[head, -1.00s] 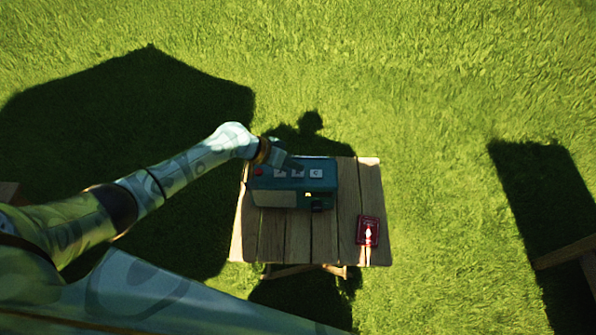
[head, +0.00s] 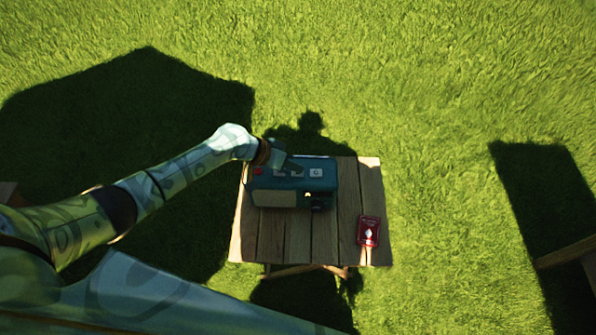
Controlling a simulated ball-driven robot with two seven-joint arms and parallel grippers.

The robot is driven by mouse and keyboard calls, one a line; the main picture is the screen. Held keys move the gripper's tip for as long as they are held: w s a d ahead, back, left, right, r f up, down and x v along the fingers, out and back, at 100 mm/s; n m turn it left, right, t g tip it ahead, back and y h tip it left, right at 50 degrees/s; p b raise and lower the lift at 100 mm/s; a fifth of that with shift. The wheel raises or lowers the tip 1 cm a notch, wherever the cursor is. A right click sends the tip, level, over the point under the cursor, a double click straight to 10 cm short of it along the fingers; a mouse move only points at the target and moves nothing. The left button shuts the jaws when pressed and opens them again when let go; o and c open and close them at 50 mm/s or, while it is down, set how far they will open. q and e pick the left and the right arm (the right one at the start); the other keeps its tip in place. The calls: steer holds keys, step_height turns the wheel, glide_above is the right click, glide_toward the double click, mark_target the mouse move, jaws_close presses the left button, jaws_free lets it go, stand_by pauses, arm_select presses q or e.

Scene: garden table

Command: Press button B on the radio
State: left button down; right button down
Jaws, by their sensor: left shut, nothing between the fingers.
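A teal radio (head: 325,184) stands at the back of the small wooden table (head: 270,240). Its top has a red button (head: 257,171) at the left and a row of pale lettered buttons; the rightmost one (head: 316,173) shows clearly. My left gripper (head: 289,165) is shut and empty. It reaches in from the left over the back of the radio's top, near the left and middle lettered buttons. It partly hides these buttons, and I cannot tell whether it touches button B. My right gripper is not in view.
A small red packet (head: 368,232) with a pale mark lies on the table's right side. The planks in front of the radio are clear. Grass surrounds the table, and wooden furniture (head: 568,253) shows at the right edge.

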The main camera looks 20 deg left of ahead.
mark_target(294, 173)
arm_select(q)
steer(key=shift+f, duration=0.35)
stand_by(0.7)
steer(key=shift+r, duration=0.1)
steer(key=shift+r+p, duration=0.3)
steer(key=shift+r, duration=0.45)
step_height(294, 173, up, 5)
steer(key=p, duration=0.4)
stand_by(0.3)
stand_by(0.6)
